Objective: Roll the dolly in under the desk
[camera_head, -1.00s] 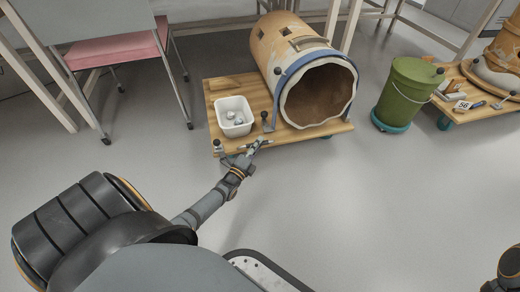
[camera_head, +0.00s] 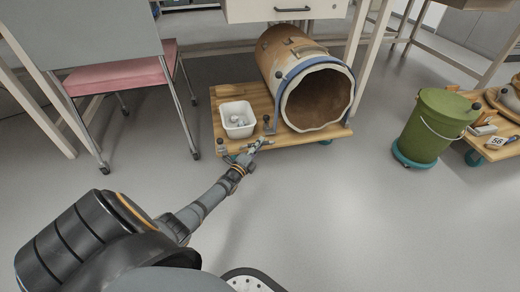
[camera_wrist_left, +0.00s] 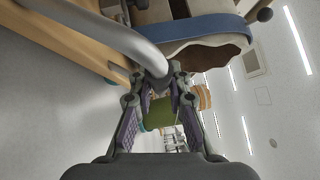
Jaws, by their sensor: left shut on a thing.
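The wooden dolly (camera_head: 310,137) stands on the floor with its rear part under the desk (camera_head: 260,12) and its front out in the open. It carries a big broken clay vessel (camera_head: 283,50) on its side, with a blue band near its jagged mouth, and a white tub (camera_head: 237,120) with pale pieces. My left gripper (camera_head: 256,147) is at the dolly's front edge, shut on its grey metal handle bar. The bar (camera_wrist_left: 120,38) runs in between the fingertips (camera_wrist_left: 158,85) in the left wrist view. My right gripper is out of view.
A pink-seated chair (camera_head: 120,75) stands close left of the dolly. A white desk leg (camera_head: 355,45) rises at the vessel's right. A green bucket (camera_head: 432,125) on a teal base and another loaded dolly (camera_head: 490,150) are at right. The floor in front is clear.

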